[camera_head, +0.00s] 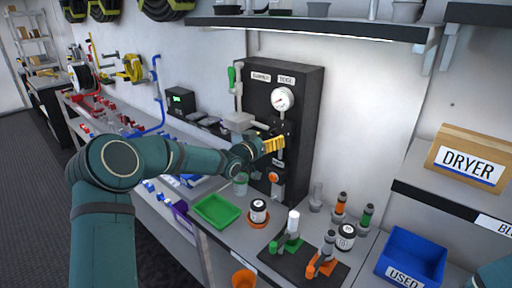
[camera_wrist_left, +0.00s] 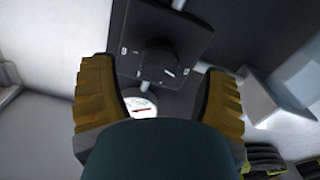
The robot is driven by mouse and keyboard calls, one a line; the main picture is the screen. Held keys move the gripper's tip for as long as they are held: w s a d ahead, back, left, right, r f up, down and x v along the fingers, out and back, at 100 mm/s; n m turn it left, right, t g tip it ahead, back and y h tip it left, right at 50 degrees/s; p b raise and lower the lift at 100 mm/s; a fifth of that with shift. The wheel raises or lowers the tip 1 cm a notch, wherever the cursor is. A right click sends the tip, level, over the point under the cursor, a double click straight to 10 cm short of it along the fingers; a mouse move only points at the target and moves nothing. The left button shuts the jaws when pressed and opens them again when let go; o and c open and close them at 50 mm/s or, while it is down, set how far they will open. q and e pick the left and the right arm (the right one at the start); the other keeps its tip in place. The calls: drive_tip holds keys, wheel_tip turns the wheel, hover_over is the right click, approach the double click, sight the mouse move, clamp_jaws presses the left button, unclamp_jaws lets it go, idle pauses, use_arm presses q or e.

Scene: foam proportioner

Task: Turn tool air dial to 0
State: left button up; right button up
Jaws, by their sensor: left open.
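The black panel (camera_head: 300,150) stands against the wall with a round white gauge (camera_head: 282,98) near its top. My left gripper (camera_head: 272,144) is in front of the panel, below the gauge, with yellow fingers. In the left wrist view the open left gripper (camera_wrist_left: 158,75) has one ribbed finger on each side of a dark round dial (camera_wrist_left: 155,62) on a dark plate. I see gaps between dial and fingers. The gauge (camera_wrist_left: 143,106) shows below the dial there. The dial's numbers are too small to read. In the head view the gripper partly hides the dial area. My right gripper is out of sight.
On the bench below are a green tray (camera_head: 217,210), a labelled jar (camera_head: 258,211) and several orange and green tool parts. A blue bin (camera_head: 412,257) stands at the right. A green-handled lever (camera_head: 232,78) is at the panel's left edge.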

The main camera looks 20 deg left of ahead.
use_arm(q)
drive_tip(key=v, duration=0.9)
